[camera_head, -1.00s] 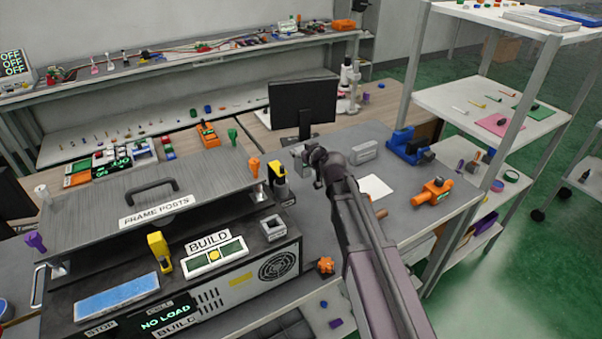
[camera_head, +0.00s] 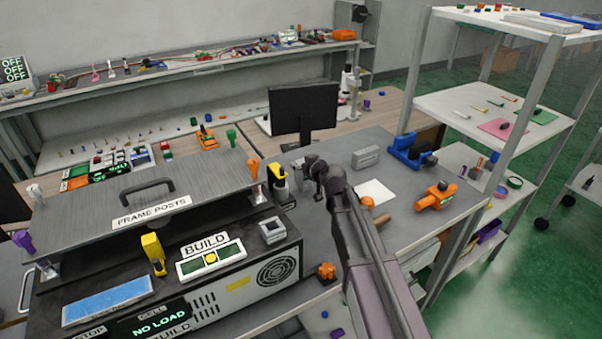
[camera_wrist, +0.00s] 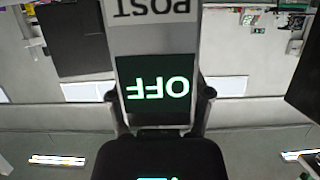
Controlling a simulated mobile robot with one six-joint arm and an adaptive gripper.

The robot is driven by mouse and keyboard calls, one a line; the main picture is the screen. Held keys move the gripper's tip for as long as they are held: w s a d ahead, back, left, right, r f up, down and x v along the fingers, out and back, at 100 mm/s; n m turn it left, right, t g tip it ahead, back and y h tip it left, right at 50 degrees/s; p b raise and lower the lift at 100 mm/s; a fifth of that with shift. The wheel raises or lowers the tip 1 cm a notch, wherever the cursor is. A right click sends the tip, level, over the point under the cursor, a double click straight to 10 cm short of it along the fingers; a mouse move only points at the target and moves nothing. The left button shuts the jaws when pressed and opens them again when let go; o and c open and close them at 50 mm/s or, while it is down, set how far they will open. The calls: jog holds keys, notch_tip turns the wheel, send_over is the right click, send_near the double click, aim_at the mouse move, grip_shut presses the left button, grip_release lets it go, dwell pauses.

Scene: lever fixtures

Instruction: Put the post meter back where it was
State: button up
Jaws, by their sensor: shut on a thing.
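The post meter (camera_wrist: 155,80) is between the fingers of my gripper (camera_wrist: 158,103) in the wrist view. It has a grey case, a dark screen reading OFF in green and a POST label, both upside down there. My gripper is shut on it. In the head view my gripper (camera_head: 308,168) is above the grey bench, just right of the frame posts fixture and in front of the black monitor. There the meter is mostly hidden or too small to make out clearly.
The FRAME POSTS fixture (camera_head: 110,200) with coloured posts stands at left, with a yellow-and-black tool (camera_head: 277,182) close to my gripper. The monitor (camera_head: 303,108) stands behind. An orange device (camera_head: 436,196) and a blue vise (camera_head: 410,152) are at right. A panel reading OFF (camera_head: 14,69) is far left.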

jog(key=shift+f+b, duration=1.1)
jog(key=shift+f, duration=0.25)
jog(key=shift+f, duration=0.15)
jog(key=o, duration=1.4)
jog(key=shift+c, duration=0.2)
jog(key=shift+r, duration=0.25)
jog(key=p+v, duration=0.4)
jog(key=v, duration=0.8)
jog(key=shift+f, duration=0.1)
